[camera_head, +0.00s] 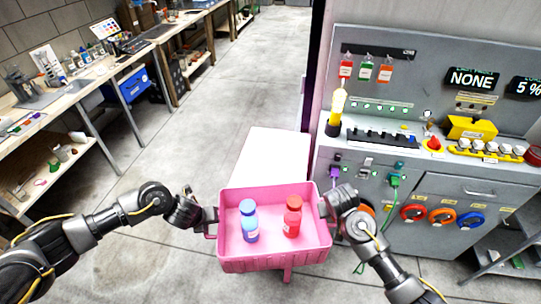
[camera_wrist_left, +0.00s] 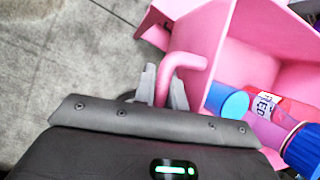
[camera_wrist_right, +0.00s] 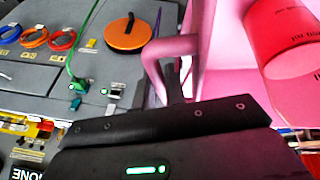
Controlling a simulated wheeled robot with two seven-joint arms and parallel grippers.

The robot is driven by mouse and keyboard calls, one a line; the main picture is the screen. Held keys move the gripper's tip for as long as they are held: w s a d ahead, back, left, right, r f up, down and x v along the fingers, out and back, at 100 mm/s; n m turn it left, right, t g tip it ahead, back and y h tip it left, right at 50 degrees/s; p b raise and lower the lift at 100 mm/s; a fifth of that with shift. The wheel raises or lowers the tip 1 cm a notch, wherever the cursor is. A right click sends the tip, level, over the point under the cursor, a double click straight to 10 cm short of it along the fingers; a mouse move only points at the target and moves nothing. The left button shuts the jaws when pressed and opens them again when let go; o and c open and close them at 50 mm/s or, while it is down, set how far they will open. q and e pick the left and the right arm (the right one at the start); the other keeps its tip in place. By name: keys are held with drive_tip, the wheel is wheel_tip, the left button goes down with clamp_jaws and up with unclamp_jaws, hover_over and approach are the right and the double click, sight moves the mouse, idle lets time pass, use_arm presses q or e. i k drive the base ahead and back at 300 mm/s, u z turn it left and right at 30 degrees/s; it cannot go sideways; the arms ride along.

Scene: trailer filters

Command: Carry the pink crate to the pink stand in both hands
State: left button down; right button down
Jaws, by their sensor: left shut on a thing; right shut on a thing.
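The pink crate (camera_head: 275,261) is held level in front of me in the head view. It holds a blue-capped bottle (camera_head: 249,222) and a red bottle (camera_head: 292,217), both upright. My left gripper (camera_head: 208,216) is shut on the crate's left handle, a bent pink bar (camera_wrist_left: 185,62) in the left wrist view. My right gripper (camera_head: 328,207) is shut on the right handle, a bar (camera_wrist_right: 172,46) in the right wrist view. A pink post (camera_head: 287,275) shows below the crate; it may belong to the pink stand, mostly hidden by the crate.
A white flat top (camera_head: 270,155) lies just beyond the crate. A grey control panel (camera_head: 450,205) with bottles, knobs and cables stands close on the right. A workbench (camera_head: 95,85) with clutter runs along the left. The concrete floor (camera_head: 210,120) between is clear.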

sight(268, 181)
drive_tip(key=i, duration=0.95)
